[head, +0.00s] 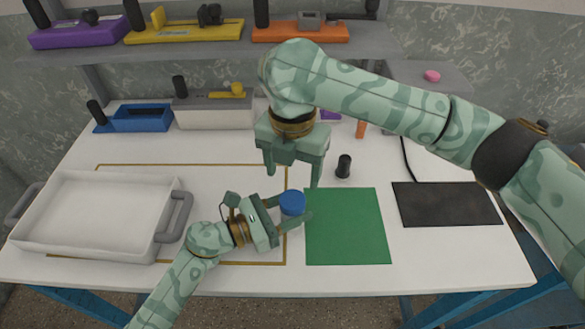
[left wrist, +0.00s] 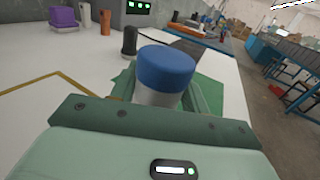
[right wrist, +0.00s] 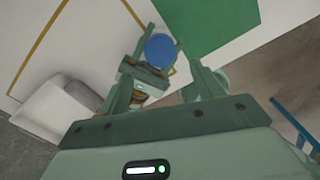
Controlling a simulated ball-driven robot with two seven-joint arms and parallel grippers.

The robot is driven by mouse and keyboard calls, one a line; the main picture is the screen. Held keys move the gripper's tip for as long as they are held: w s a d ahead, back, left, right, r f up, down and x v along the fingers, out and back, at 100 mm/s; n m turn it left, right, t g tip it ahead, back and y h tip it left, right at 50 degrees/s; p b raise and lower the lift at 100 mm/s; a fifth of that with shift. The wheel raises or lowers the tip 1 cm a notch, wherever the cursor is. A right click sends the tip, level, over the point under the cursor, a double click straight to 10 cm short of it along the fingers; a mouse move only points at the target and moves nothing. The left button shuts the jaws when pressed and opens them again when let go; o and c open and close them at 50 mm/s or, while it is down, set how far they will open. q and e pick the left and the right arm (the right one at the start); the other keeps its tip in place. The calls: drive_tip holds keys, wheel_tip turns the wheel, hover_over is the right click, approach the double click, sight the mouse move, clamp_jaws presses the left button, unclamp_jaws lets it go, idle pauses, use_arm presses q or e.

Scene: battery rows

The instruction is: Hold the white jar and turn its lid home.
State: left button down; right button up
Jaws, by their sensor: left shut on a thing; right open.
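The white jar (left wrist: 158,97) stands upright with its blue lid (head: 292,203) on top; whether the lid is fully seated cannot be told. My left gripper (head: 291,217) is shut on the jar's body below the lid, at the left edge of the green mat. The lid also shows in the left wrist view (left wrist: 166,68) and, from above, in the right wrist view (right wrist: 160,50). My right gripper (head: 292,178) is open and empty, pointing down above and slightly behind the jar. In the right wrist view its fingers are spread, with the lid beyond them.
A green mat (head: 347,228) lies right of the jar. A black cylinder (head: 344,166) stands behind it, and a dark pad (head: 446,204) lies farther right. A white tray (head: 97,213) is at the left. A shelf (head: 200,50) with colored holders runs along the back.

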sight(293, 199)
drive_tip(key=shift+f, duration=0.15)
drive_tip(key=shift+f, duration=3.9)
drive_tip(key=c, duration=1)
drive_tip(key=o, duration=1.1)
drive_tip(key=shift+r, duration=2.3)
drive_tip(key=shift+c, duration=0.5)
